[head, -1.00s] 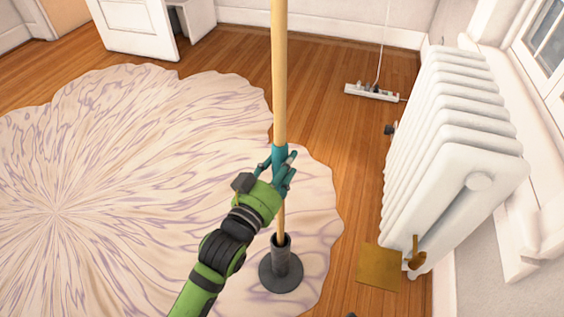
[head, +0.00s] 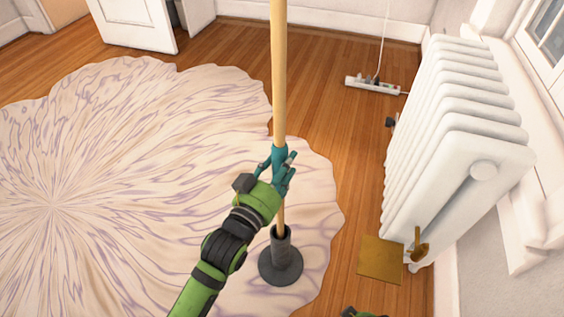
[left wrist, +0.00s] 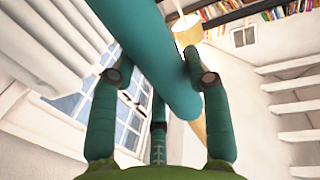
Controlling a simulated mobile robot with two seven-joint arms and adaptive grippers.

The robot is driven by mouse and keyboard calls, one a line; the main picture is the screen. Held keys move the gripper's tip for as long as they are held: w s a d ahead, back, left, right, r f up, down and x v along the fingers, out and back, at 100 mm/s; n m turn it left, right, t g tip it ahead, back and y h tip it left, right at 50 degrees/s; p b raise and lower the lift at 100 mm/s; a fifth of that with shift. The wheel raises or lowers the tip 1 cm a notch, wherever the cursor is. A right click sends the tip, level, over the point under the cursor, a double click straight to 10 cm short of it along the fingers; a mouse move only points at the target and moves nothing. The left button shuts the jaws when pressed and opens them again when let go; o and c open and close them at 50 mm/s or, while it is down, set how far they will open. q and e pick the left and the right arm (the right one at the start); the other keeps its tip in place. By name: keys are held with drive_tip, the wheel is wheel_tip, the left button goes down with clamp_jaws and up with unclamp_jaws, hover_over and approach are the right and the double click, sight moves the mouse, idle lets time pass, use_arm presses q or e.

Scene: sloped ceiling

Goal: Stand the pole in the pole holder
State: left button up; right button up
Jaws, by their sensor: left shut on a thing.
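The pale wooden pole (head: 278,80) stands close to upright in the head view, its top cut off by the frame edge. My left gripper (head: 281,168) is shut around it at a teal section. This teal section (left wrist: 150,55) crosses between the fingers in the left wrist view. The pole holder (head: 280,264) is a dark round base with a short upright tube, standing on the rug below my gripper. The pole's lower end runs into the tube's mouth; how deep it sits is hidden.
A pale patterned rug (head: 120,150) covers much of the wooden floor. A white radiator (head: 450,150) stands at right, with a brass-coloured square (head: 381,259) on the floor by its foot. A power strip (head: 373,86) lies farther back. A white door (head: 133,22) is at back left.

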sight(280, 184)
use_arm(q)
drive_tip(key=shift+s+a+f+b, duration=0.1)
drive_tip(key=shift+s+f+b, duration=0.05)
drive_tip(key=shift+f+b, duration=0.8)
drive_tip(key=shift+s+f+b, duration=0.15)
drive_tip(key=shift+f+b, duration=0.4)
drive_tip(key=shift+f, duration=0.7)
drive_tip(key=shift+s+f+b, duration=0.1)
drive_tip(key=shift+f+b, duration=0.2)
drive_tip(key=o, duration=1.5)
drive_tip(key=shift+f, duration=0.25)
drive_tip(key=v, duration=0.6)
drive_tip(key=r+v, duration=0.1)
drive_tip(key=v, duration=0.2)
drive_tip(key=shift+r, duration=0.1)
